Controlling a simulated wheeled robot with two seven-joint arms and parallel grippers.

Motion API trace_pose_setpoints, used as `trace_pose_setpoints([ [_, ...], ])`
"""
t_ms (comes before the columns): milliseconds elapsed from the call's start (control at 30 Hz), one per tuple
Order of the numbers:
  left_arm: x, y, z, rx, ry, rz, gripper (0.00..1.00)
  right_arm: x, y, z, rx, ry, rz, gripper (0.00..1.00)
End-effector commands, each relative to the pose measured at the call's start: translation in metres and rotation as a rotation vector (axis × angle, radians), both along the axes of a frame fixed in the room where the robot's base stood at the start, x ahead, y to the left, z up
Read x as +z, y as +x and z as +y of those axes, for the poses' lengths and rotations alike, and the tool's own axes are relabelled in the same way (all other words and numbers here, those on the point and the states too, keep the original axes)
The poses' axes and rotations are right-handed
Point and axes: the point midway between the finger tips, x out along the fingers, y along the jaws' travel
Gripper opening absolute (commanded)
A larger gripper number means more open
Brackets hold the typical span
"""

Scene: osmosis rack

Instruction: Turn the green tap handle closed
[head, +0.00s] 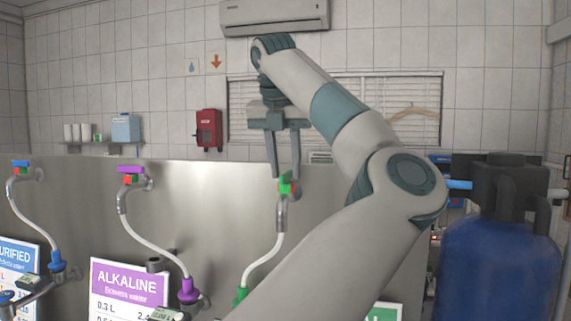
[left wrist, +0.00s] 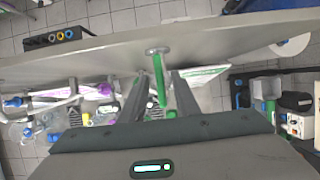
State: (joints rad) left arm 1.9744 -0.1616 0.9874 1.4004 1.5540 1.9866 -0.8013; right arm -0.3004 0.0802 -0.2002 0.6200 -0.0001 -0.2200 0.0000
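The green tap handle (head: 287,185) sits on a metal tap on the steel panel, with a white hose below it. My left gripper (head: 285,174) comes down from above, its two fingers pointing down and spread, with the tips at the handle. In the left wrist view the green handle (left wrist: 161,88) lies between the two fingers of my left gripper (left wrist: 158,74), with gaps on both sides. Whether a finger touches it I cannot tell. My right gripper is not in view.
A tap with a purple handle (head: 131,169) and one with a blue handle (head: 20,163) stand to the left along the steel panel (head: 200,190). A blue tank (head: 497,265) stands at the right. An ALKALINE sign (head: 125,288) hangs low in front.

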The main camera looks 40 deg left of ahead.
Motion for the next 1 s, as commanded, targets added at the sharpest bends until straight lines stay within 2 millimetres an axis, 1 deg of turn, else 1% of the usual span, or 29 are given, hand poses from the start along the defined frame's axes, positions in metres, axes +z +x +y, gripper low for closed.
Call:
trace_pose_setpoints([
  [167, 0.0, 0.0, 0.0, 0.0, 0.0, 0.0, 0.29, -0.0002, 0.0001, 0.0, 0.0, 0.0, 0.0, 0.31],
  [300, 0.0001, 0.0, 0.0, 0.0, 0.0, 0.0, 0.0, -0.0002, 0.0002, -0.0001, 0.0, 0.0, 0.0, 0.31],
  [667, 0.0004, 0.0, -0.0002, 0.016, 0.001, 0.001, 0.0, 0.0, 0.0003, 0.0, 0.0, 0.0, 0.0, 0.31],
  [867, 0.0005, 0.0005, -0.001, 0.077, 0.002, 0.001, 0.0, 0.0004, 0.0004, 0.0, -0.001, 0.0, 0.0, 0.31],
  [1000, 0.0008, 0.001, -0.0015, 0.154, 0.001, 0.001, 0.0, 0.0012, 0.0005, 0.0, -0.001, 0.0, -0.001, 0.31],
])
